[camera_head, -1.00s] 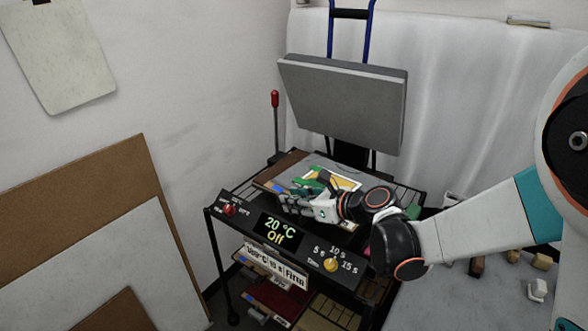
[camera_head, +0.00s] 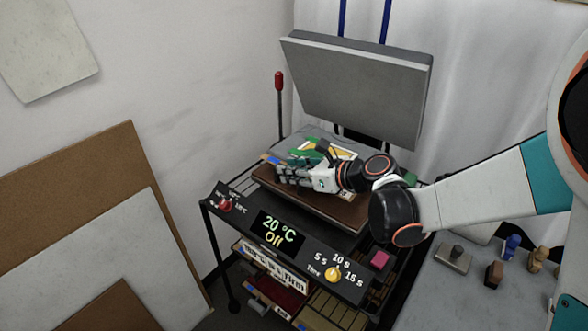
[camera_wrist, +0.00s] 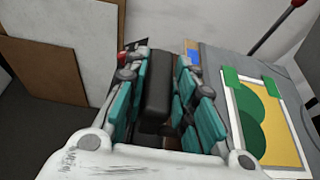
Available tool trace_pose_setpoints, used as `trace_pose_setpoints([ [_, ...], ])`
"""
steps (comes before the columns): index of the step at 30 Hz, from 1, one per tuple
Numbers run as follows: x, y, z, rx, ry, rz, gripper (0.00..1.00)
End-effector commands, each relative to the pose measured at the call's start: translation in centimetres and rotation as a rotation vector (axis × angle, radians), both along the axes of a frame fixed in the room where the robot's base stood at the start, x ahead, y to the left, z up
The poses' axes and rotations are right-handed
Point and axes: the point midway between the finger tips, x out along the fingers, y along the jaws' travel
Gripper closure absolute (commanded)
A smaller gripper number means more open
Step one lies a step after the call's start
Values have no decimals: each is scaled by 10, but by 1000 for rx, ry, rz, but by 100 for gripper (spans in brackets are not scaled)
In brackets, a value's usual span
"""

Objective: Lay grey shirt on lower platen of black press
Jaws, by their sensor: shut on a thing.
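The grey shirt (camera_head: 314,134) shows behind and beside my gripper (camera_head: 281,178), with a green, white and yellow print on it. It also shows in the wrist view (camera_wrist: 213,65) to the right of the fingers. My gripper (camera_wrist: 160,65) is shut at the shirt's near side, and a dark block lies between its fingers. The exact grip on the cloth is hidden. The brown-topped lower platen (camera_head: 335,212) of the black press shows below and in front of the gripper. Whether the shirt touches it is unclear. The grey upper platen (camera_head: 355,90) is raised and tilted back.
The press's front panel (camera_head: 285,240) reads 20 °C and Off. A red-knobbed lever (camera_head: 279,85) stands at the back left. Shelves below hold dark red and yellowish items. A grey table (camera_head: 450,300) with small blocks is at right. Boards (camera_head: 100,240) lean against the left wall.

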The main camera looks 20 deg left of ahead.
Motion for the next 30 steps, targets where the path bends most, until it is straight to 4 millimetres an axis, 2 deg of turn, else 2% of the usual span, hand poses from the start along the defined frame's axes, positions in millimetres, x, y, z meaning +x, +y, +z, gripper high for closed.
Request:
trace_pose_setpoints([
  [8,0,0,-7,-2,-6,-5,100],
  [21,0,0,-49,-2,-6,-5,100],
  [30,0,0,-60,-2,-6,-5,100],
])
